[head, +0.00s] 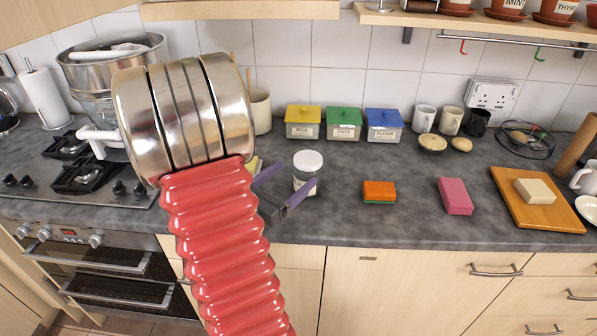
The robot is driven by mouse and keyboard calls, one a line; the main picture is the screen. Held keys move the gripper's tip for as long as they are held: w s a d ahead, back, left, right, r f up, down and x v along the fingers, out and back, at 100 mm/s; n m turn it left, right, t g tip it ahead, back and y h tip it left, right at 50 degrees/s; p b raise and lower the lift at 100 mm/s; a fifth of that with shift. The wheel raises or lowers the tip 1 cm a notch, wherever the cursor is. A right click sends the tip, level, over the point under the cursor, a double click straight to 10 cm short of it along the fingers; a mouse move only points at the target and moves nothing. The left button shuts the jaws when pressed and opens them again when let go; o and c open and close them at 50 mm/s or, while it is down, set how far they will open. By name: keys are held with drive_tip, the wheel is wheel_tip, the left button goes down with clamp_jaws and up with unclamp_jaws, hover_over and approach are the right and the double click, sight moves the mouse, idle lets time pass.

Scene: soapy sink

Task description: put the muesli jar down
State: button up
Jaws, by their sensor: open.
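The muesli jar, a clear jar with a white lid (308,160), stands upright on the grey worktop (350,222) in the head view. My gripper (298,173) has two purple fingers spread apart, pointing to the back right toward the jar. The nearer finger crosses in front of the jar's lower part, and the farther finger ends near its left side. I cannot tell whether either finger touches the jar. My red arm hides the worktop to the left of the gripper.
An orange sponge (379,190) and a pink sponge (454,196) lie to the right. Yellow (303,122), green (344,123) and blue (384,125) lidded boxes stand behind. A wooden board (510,210) lies far right. The hob (85,165) is left. Worktop between jar and orange sponge is clear.

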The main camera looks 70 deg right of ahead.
drive_tip(key=shift+v, duration=2.05)
drive_tip(key=w+a+r+m+t+y, duration=0.2)
drive_tip(key=w+a+m+t+y, duration=0.2)
drive_tip(key=a, duration=1)
drive_tip(key=w+a+r+m+t+y, duration=0.2)
drive_tip(key=w+a+m+t+y, duration=0.2)
drive_tip(key=a, duration=1.1)
drive_tip(key=w+a+r+m+t+y, duration=0.2)
drive_tip(key=w+a+m+t+y, duration=0.2)
drive_tip(key=a+y, duration=0.4)
drive_tip(key=w+a+m, duration=0.1)
drive_tip(key=a, duration=0.5)
drive_tip(key=shift+w+a+r+m+y, duration=0.15)
drive_tip(key=shift+a+r+m+y, duration=0.1)
drive_tip(key=shift+r+m+y, duration=0.15)
drive_tip(key=shift+f, duration=0.1)
